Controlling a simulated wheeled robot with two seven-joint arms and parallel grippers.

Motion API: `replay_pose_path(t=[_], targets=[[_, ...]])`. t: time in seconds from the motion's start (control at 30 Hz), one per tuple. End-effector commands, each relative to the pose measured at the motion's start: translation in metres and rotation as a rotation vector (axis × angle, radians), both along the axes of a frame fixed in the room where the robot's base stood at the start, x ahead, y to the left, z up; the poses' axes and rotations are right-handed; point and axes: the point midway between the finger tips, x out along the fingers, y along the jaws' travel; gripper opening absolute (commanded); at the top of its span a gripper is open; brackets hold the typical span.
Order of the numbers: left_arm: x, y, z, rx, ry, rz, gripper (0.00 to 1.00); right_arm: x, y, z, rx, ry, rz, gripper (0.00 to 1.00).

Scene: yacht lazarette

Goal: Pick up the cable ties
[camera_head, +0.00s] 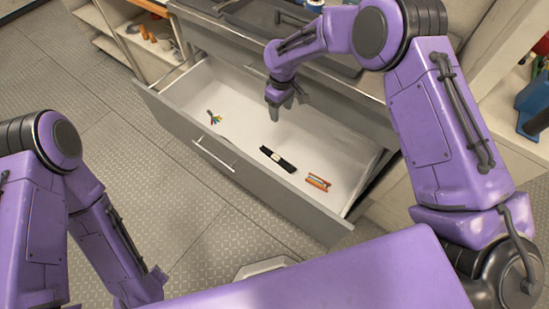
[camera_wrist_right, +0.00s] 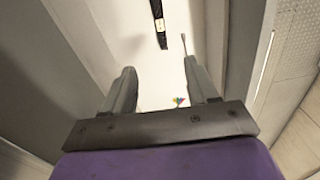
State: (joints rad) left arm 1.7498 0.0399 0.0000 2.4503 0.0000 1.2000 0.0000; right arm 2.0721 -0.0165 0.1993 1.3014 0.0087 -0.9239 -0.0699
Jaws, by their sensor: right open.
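The cable ties (camera_head: 213,118) look like a small multicoloured bundle lying on the white floor of the open drawer (camera_head: 214,160), near its left end. In the right wrist view they show as a small bright fan (camera_wrist_right: 179,101) low between the fingers, close to the finger on the right. My right gripper (camera_head: 284,109) is over the drawer, to the right of the cable ties and apart from them. Its fingers (camera_wrist_right: 160,70) are spread with nothing between them. My left arm is at the lower left; its gripper does not show.
A black strap-like item (camera_head: 278,159) and an orange item (camera_head: 317,182) lie to the right in the drawer. The black one also shows in the wrist view (camera_wrist_right: 158,18), near a thin rod (camera_wrist_right: 184,45). The drawer walls surround the ties; a counter (camera_head: 345,85) overhangs behind.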

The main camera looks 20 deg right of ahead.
Motion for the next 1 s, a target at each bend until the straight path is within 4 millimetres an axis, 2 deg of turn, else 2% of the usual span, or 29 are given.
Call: replay_pose_path(t=[0.03, 0.17, 0.27, 0.4, 0.53, 0.67, 0.77, 1.0], targets=[[0.000, 0.000, -0.024, 0.000, 0.000, 0.000, 0.31, 0.000, 0.000, -0.024, 0.000, 0.000, -0.001, 0.58], [0.000, 0.000, -0.058, 0.000, 0.000, 0.000, 0.31, 0.000, -0.001, -0.059, 0.000, 0.000, -0.002, 0.58], [0.000, 0.000, -0.091, 0.000, 0.000, 0.000, 0.31, 0.000, -0.001, -0.091, 0.000, 0.000, -0.002, 0.58], [0.000, 0.000, -0.151, 0.000, 0.000, 0.000, 0.31, 0.000, -0.001, -0.152, 0.000, 0.000, -0.001, 0.58], [0.000, 0.000, -0.202, 0.000, 0.000, 0.000, 0.31, 0.000, 0.000, -0.202, 0.001, -0.001, -0.001, 0.58], [0.000, 0.000, -0.221, 0.000, 0.000, 0.000, 0.31, 0.001, 0.000, -0.221, 0.001, -0.001, 0.000, 0.58], [0.000, 0.000, -0.224, 0.000, 0.000, 0.000, 0.31, 0.000, 0.001, -0.230, 0.000, 0.001, 0.001, 0.58], [0.000, 0.000, -0.227, 0.000, 0.000, 0.000, 0.31, 0.000, 0.001, -0.268, 0.001, 0.001, 0.000, 0.58]])
